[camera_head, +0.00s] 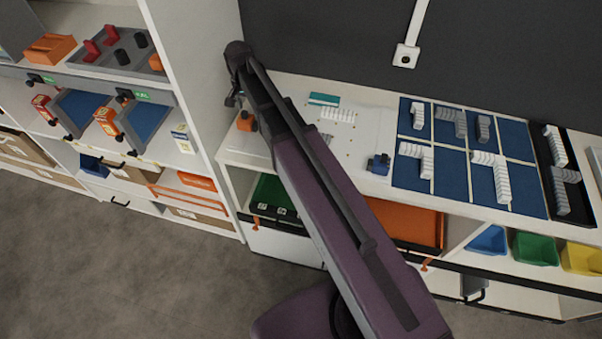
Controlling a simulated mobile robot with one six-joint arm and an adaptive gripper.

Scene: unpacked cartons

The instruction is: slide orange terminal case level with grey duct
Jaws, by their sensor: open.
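A small orange block (246,121), which may be the orange terminal case, is on the left end of the white workbench. My gripper (234,100) is open, just above and left of it, partly hidden by my purple arm; I cannot tell whether they touch. I cannot single out the grey duct. Grey ribbed pieces (461,123) stand among white ones on a blue gridded mat (442,187) at the right of the bench. A white ribbed strip (338,114) lies on a pale board nearer the gripper.
A teal box (323,99) and a dark blue piece (378,163) are on the bench. A black tray (556,150) is beyond the mat. A shelf unit (190,60) stands close at left; a dark wall (330,40) is behind. The pale board's middle is mostly clear.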

